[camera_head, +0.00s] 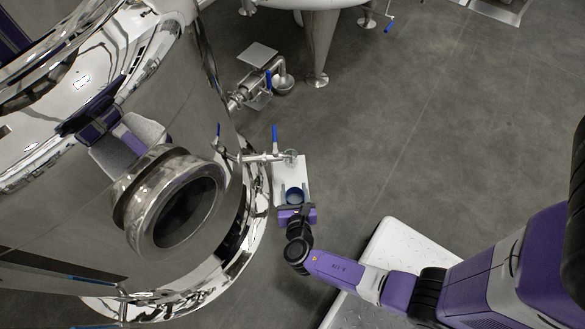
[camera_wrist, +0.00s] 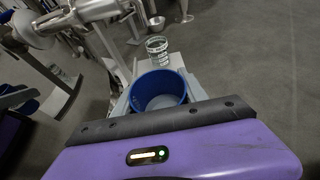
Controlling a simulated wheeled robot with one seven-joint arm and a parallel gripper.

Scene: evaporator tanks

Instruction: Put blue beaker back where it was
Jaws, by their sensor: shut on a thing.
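My gripper (camera_head: 296,197) is shut on the blue beaker (camera_head: 294,189). The beaker is upright and open at the top, and looks empty in the wrist view (camera_wrist: 158,84), with a grey finger on each side of it. It is over the near part of a narrow white stand (camera_head: 285,174) beside the big steel tank. I cannot tell whether its base touches the stand. A clear beaker with white markings (camera_wrist: 157,46) stands beyond it, under the tap, and shows faintly in the head view (camera_head: 290,156).
A steel tap with a blue lever (camera_head: 275,135) reaches from the tank (camera_head: 195,90) over the far end of the stand. A second pipe and small steel bowl (camera_head: 282,84) lie farther back. The grey floor (camera_head: 420,120) to the right is clear.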

